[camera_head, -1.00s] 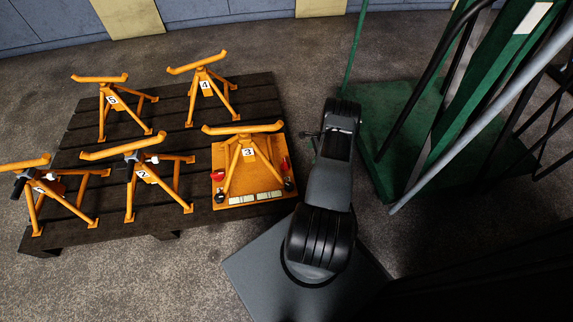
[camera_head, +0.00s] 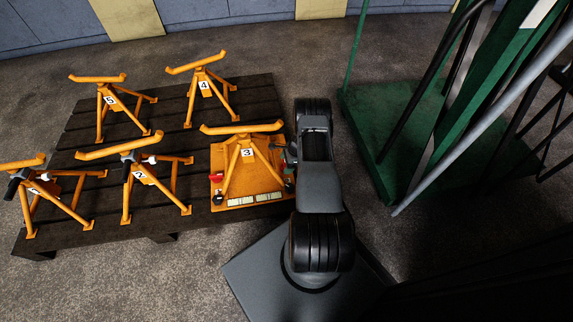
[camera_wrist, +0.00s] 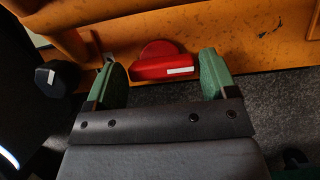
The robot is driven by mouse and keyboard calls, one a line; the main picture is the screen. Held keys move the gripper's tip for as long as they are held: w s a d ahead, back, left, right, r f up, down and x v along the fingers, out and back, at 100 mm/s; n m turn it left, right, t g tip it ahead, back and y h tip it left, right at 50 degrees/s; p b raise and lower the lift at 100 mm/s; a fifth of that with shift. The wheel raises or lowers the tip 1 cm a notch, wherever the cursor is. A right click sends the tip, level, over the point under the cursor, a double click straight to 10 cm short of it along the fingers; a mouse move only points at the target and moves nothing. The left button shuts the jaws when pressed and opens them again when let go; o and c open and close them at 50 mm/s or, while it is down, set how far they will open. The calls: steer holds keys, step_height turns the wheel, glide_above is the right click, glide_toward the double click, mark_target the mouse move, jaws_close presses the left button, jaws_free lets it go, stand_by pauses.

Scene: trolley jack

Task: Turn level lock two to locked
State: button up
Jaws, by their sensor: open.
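A red handle with a small white label (camera_wrist: 165,62) sits on the side of an orange plate (camera_wrist: 265,40) in the wrist view. My gripper (camera_wrist: 160,72) is open, with one green finger on each side of the handle and a gap to each. I cannot read the label or tell which lock this is. In the head view my gripper (camera_head: 286,157) is at the right edge of the orange base plate (camera_head: 236,203) under stand 3 (camera_head: 246,152). Another red handle (camera_head: 215,178) is on that plate's left side.
A black knob (camera_wrist: 57,78) is left of my gripper in the wrist view. Stand 2 (camera_head: 141,174) and several other orange stands fill the dark pallet (camera_head: 160,223). A green frame (camera_head: 400,130) with slanting bars stands to the right.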

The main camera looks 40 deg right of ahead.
steer(key=shift+f, duration=0.1)
steer(key=shift+c, duration=0.4)
steer(key=shift+a, duration=0.1)
steer(key=c, duration=0.6)
steer(key=m+t, duration=0.1)
steer(key=m, duration=0.3)
steer(key=shift+s+h, duration=0.1)
steer(key=shift+h, duration=0.3)
steer(key=m+h+b, duration=0.1)
steer(key=m, duration=0.1)
steer(key=shift+f+m+t, duration=0.15)
steer(key=shift+m+t, duration=0.25)
steer(key=m+h+b, duration=0.1)
steer(key=m+b, duration=0.2)
steer(key=shift+s+a+f, duration=0.1)
steer(key=shift+f, duration=0.05)
steer(key=shift+m+t+h+b, duration=0.3)
steer(key=shift+m+h+b, duration=0.4)
steer(key=shift+m+b, duration=1)
steer(key=shift+r, duration=0.25)
